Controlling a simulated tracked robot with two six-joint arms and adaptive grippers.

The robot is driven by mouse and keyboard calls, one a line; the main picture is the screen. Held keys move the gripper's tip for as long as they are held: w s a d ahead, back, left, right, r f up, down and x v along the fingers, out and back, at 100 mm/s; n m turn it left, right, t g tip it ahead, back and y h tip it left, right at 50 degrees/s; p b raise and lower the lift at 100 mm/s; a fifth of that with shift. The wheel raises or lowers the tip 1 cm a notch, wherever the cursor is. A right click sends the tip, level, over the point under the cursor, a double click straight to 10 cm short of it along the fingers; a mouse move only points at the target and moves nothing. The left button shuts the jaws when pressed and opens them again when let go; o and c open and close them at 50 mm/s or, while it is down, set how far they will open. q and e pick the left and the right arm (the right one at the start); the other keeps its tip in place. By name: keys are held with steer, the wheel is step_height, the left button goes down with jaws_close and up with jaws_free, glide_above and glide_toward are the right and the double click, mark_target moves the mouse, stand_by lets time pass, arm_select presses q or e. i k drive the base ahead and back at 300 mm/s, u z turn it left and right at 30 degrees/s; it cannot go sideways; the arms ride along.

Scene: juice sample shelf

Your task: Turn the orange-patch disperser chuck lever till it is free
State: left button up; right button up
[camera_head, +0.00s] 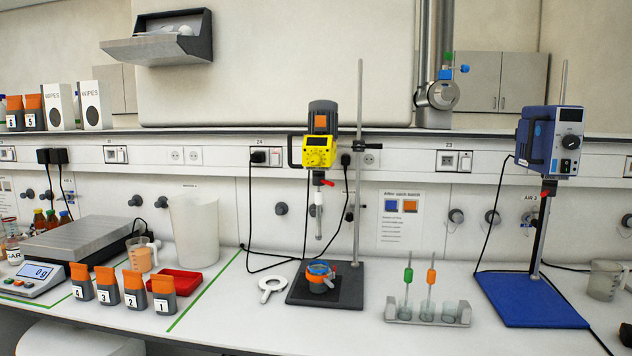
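The orange-patch disperser (320,150) stands at the middle of the bench, with a yellow control body and a grey motor bearing an orange square. Its red chuck lever (327,183) sticks out to the right just below the yellow body. A white and grey shaft (318,215) hangs below the chuck. Under it, a small vessel (318,285) with a blue and orange top sits on the dark base plate (345,292).
A blue disperser (550,140) stands at right on a blue base (530,313). A rack (392,310) of glass beakers with green and orange tagged rods stands between them. A white ring-shaped tool (270,288) lies left of the base. Numbered pouches (163,293) and a red tray (178,281) are further left.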

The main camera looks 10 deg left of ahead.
mark_target(318, 176)
steer(key=k, duration=0.6)
steer(key=u, duration=0.6)
steer(key=i, duration=1.7)
steer(key=z, duration=0.6)
